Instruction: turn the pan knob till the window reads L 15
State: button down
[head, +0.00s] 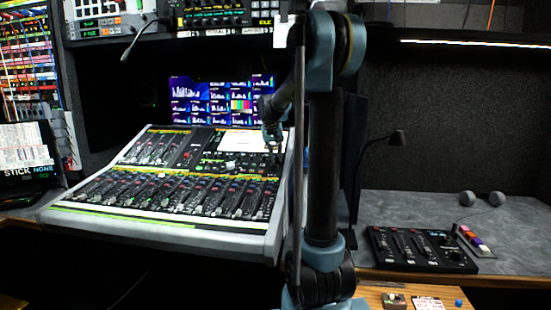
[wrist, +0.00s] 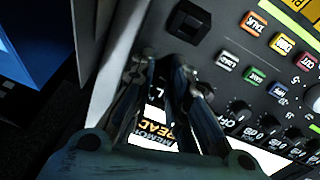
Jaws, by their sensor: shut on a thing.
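My gripper (head: 272,142) reaches down onto the upper right part of the mixing console (head: 200,241) in the head view. In the wrist view my gripper (wrist: 163,66) has its two fingers close together, pointing at the console panel. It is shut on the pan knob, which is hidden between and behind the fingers. A white, partly hidden display strip (wrist: 155,126) with dark lettering blocks shows between the fingers. Only part of a character shows above it, so the reading of the window cannot be told.
Coloured buttons (wrist: 253,24) and small black knobs (wrist: 239,109) sit right of the fingers. A black square part (wrist: 188,22) is just beyond them. Monitors (head: 221,98) stand behind the console.

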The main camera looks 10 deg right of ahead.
jog(key=n, duration=0.3)
jog(key=shift+n, duration=0.4)
jog(key=shift+n+t, duration=0.3)
jog(key=shift+n, duration=1.6)
jog(key=c, duration=1.5)
grip_release()
jog(key=v, duration=1.2)
jog(key=shift+w, duration=0.1)
